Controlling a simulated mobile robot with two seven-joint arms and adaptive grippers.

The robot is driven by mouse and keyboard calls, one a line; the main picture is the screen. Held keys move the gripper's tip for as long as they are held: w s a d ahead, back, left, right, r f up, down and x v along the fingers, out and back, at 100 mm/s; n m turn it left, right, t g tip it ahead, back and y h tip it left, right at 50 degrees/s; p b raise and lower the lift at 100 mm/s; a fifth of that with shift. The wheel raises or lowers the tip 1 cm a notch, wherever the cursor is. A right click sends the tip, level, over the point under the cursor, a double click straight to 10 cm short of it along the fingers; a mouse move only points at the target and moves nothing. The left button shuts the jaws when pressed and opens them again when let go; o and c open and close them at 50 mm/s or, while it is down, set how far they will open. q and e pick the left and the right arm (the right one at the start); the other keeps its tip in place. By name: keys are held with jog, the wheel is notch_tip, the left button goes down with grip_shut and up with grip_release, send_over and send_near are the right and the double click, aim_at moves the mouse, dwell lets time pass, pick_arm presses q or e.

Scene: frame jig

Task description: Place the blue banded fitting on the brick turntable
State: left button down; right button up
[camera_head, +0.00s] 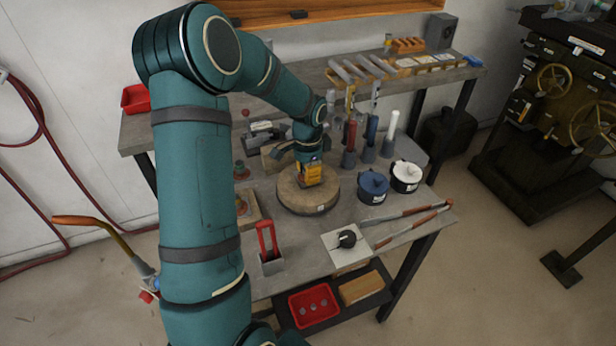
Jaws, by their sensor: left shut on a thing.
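My left arm comes in from the left and reaches down to the middle of the bench. My left gripper (308,157) is shut on a small yellow-orange block with dark markings (312,174). The block is upright over the round tan turntable (299,203), near its middle; I cannot tell whether it touches the top. The fingers hide part of the block. I cannot make out a clear blue band on it. A blue round pot-like piece with a pale label (373,187) stands apart, just right of the turntable. My right gripper is not in view.
A white round pot (406,177) stands beside the blue one. Upright tools in holders (349,157) stand behind. A red-handled holder (271,252), a white plate with a black knob (348,247) and long-handled tools (412,226) lie in front. A red tray (314,306) is on the lower shelf.

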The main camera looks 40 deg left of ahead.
pick_arm(q)
jog(key=shift+f, duration=0.7)
jog(key=c, duration=0.9)
grip_release()
jog(key=shift+f, duration=0.1)
jog(key=shift+o, duration=0.2)
notch_tip(320, 180, up, 12)
jog(key=shift+r+p, duration=0.15)
jog(key=shift+p, duration=0.95)
